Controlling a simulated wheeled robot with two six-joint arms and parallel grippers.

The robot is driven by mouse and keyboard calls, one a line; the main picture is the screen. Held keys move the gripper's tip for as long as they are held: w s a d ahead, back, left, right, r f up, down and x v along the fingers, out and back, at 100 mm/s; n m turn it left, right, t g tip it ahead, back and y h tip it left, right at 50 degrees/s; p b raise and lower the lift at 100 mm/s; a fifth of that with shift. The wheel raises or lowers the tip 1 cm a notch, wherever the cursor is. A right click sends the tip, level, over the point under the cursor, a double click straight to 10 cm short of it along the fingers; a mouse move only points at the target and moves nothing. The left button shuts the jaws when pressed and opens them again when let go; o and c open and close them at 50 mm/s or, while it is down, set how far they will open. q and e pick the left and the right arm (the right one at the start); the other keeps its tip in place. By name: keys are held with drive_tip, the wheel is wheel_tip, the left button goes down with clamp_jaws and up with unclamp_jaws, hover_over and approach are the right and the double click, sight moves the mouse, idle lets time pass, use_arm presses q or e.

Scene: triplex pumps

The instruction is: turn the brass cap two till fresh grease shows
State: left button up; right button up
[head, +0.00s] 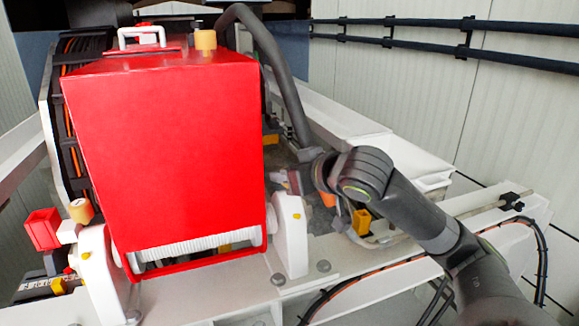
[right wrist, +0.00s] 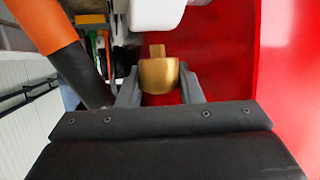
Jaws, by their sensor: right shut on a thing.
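A brass cap (right wrist: 158,74) with a narrower brass stub behind it sits between the two grey fingers of my right gripper (right wrist: 160,88) in the right wrist view. The gripper is shut on it. In the head view my right gripper (head: 283,180) is beside the red housing's right side, and I cannot make out the held cap there. Two other brass-coloured caps show in the head view, one on top (head: 205,41) and one at the lower left (head: 81,211). I see no grease on the held cap. My left gripper is out of view.
The large red housing (head: 165,150) fills the left middle, with a white bearing block (head: 290,235) at its lower right. A thick grey hose (head: 275,62) arches behind it. An orange-banded dark pipe (right wrist: 62,52) passes close left of the gripper in the right wrist view.

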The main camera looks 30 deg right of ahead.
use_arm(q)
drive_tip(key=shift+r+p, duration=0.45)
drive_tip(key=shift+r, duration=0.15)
use_arm(e)
drive_tip(key=shift+m+h, duration=1)
drive_tip(key=shift+h, duration=0.2)
drive_tip(key=o, duration=1)
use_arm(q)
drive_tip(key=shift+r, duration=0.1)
